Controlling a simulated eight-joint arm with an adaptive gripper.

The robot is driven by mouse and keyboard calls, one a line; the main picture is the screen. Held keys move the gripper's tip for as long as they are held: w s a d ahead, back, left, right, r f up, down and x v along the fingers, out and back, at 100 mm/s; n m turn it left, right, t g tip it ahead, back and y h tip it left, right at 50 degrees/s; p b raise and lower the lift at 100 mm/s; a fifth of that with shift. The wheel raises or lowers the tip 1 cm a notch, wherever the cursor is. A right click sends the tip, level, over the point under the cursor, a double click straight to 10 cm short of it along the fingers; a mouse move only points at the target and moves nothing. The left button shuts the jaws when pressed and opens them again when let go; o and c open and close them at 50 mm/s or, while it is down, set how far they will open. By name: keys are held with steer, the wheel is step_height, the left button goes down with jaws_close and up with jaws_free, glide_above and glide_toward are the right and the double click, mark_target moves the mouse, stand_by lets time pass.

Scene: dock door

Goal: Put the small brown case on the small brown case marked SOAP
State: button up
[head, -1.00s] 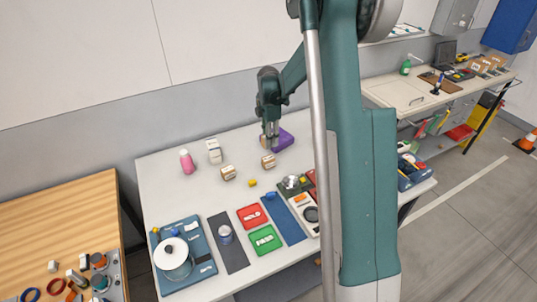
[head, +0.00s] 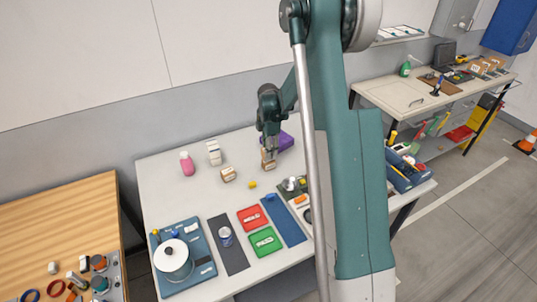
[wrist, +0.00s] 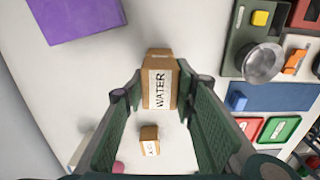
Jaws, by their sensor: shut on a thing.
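My gripper (head: 268,153) is shut on a small brown case (wrist: 160,82) whose white label reads WATER in the wrist view. In the head view the gripper points down over the back of the white table, with the held case between its fingertips. Another small brown case (head: 270,165) shows directly below it; whether the two touch I cannot tell, and its label is not readable. One more small brown case (head: 228,174) stands on the table to the left; it also shows in the wrist view (wrist: 149,140), its label only partly readable. No SOAP label is legible.
A purple box (head: 286,142) stands close behind the gripper. A white bottle-like item (head: 213,152) and a pink bottle (head: 187,163) stand to the left. A small yellow block (head: 252,183), red tray (head: 251,218) and green tray (head: 265,241) lie in front.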

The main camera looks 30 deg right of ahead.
steer(key=shift+f, duration=0.8)
steer(key=shift+f, duration=0.2)
steer(key=o, duration=0.9)
steer(key=shift+r, duration=0.15)
step_height(320, 180, up, 12)
steer(key=shift+r, duration=0.1)
stand_by(0.4)
